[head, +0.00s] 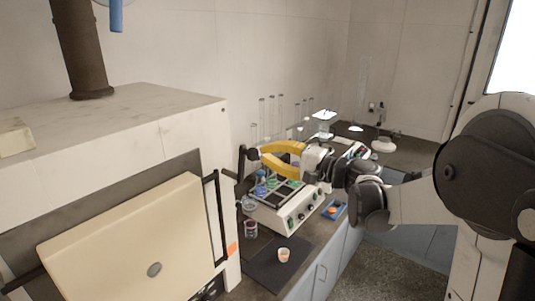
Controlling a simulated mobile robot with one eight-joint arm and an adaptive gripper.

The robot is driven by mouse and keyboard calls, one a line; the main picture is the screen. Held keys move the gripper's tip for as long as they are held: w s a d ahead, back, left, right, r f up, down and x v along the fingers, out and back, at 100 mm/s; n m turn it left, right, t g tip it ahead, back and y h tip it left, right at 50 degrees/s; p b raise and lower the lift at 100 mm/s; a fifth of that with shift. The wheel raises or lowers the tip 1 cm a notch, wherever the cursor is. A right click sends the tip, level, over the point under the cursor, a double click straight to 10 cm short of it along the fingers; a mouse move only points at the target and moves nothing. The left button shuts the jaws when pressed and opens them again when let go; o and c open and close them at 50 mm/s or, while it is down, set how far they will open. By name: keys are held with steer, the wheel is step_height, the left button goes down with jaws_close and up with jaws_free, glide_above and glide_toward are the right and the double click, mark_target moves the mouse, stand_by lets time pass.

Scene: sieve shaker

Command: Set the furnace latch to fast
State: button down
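The furnace (165,110) is a large cream box at the left with a dark pipe on top. Its cream door (125,240) fills the lower left. A dark upright bar (221,215), which looks like the latch, runs along the door's right edge; no setting marks can be read. My gripper (247,154) comes from the right, with yellow curved fingers and dark tips. Its tips show just right of the furnace's front corner, above the bench. They look apart from the bar, though depth is hard to judge. I see nothing held, and the gap between the tips is unclear.
A white shaker (288,213) with coloured-topped vessels stands under my gripper. Thin glass tubes (272,115) stand behind it. A small cup (284,255) sits on a dark mat (262,268), a jar (251,229) behind it. A blue tray (341,211) lies right of the shaker.

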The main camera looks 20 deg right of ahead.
mark_target(256, 152)
steer(key=shift+s+a+r+n, duration=0.35)
steer(key=shift+a+n, duration=0.1)
steer(key=shift+n, duration=0.35)
steer(key=shift+s+a+r+n+h+p, duration=0.15)
steer(key=shift+s+a+r+n+p, duration=0.25)
steer(key=shift+n, duration=0.3)
steer(key=shift+s+a+r+n+h+p, duration=0.1)
steer(key=shift+s+a+n+h+p, duration=0.1)
steer(key=shift+a+n, duration=0.4)
steer(key=n, duration=0.1)
steer(key=s+a+n, duration=0.1)
steer(key=shift+s+a+n, duration=0.15)
steer(key=shift+a+n, duration=0.15)
steer(key=shift+n, duration=0.1)
steer(key=s+a+f+n+h+b, duration=0.1)
steer(key=s+a+f+n, duration=0.3)
steer(key=n, duration=0.6)
steer(key=shift+s+a+f+h+b, duration=0.35)
steer(key=shift+a+f+b, duration=0.35)
steer(key=shift+a, duration=0.5)
